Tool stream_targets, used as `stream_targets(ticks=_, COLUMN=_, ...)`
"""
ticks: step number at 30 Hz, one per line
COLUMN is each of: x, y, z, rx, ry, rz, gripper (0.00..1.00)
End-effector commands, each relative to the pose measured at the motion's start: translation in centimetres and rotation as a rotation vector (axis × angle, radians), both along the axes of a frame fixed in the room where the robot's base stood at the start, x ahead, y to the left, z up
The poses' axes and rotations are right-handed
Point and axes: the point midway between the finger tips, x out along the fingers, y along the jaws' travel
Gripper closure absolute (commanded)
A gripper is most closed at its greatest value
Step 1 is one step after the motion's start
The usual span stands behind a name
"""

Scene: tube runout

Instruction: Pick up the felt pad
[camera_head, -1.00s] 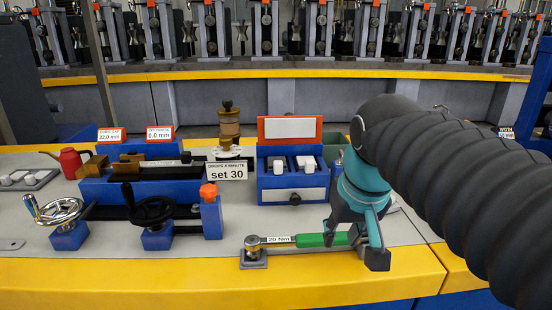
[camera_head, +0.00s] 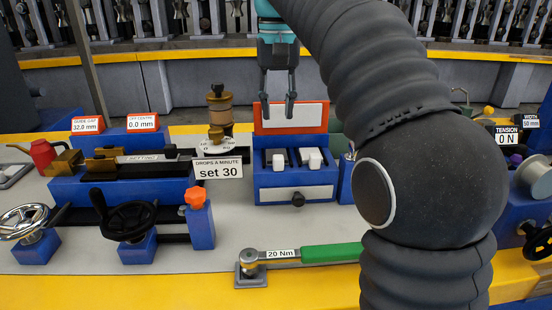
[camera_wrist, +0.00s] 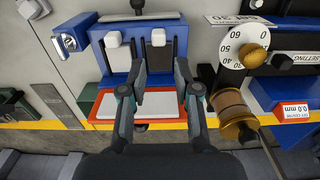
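No label marks the felt pad, and I cannot tell for certain which piece it is. Two small pale blocks, a left one (camera_head: 278,160) and a right one (camera_head: 312,158), sit side by side in the blue box (camera_head: 295,180). They also show in the wrist view, one at left (camera_wrist: 113,40) and one at right (camera_wrist: 158,37). My gripper (camera_head: 278,108) is open and empty, fingers down, in front of the white board behind the box. In the wrist view my gripper (camera_wrist: 160,68) has its fingertips spread over the box, with nothing between them.
An orange-framed white board (camera_head: 290,117) stands at the box's back. A brass drip oiler (camera_head: 220,108) with a white dial stands left of the box. A green-handled torque wrench (camera_head: 325,253) lies in front. My arm hides part of the bench at right.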

Motion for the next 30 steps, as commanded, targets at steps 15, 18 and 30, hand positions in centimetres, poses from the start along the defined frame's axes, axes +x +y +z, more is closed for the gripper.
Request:
stream_targets(ticks=15, x=0.0, y=0.0, z=-7.1, rx=0.0, ry=-0.001, rz=0.001, gripper=0.69)
stream_targets(ticks=18, x=0.0, y=0.0, z=-7.8, rx=0.0, ry=0.0, rz=0.001, gripper=0.69)
stream_targets(ticks=30, x=0.3, y=-0.2, z=-12.2, rx=0.0, ry=-0.001, rz=0.001, gripper=0.69)
